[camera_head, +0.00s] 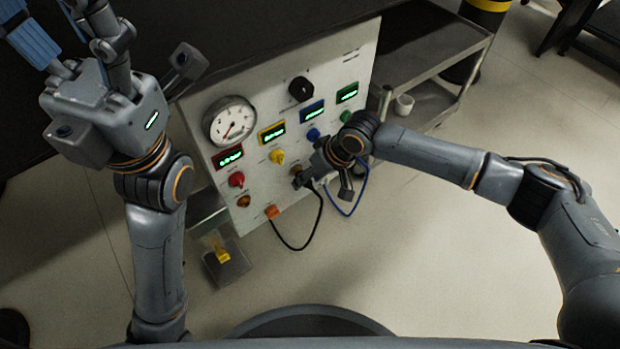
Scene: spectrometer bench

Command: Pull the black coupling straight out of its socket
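The instrument panel (262,155) stands tilted in the middle of the head view. A black cable (296,248) loops from the panel near my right gripper down to an orange connector (272,211). The black coupling and its socket are mostly hidden behind my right gripper (304,178), at the panel's lower right. This gripper is at the panel face by the cable's upper end. Its fingertips are too small and dark to show whether they hold the coupling. My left gripper (62,32) is raised at the upper left, away from the panel. Its blue-padded fingers look spread and empty, partly cut by the frame edge.
A blue cable (346,214) hangs close beside my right gripper. A gauge (229,122), coloured knobs and several lit displays are on the panel. A metal cart (440,62) with a white cup (404,104) stands at right. A small tray (228,268) is below left.

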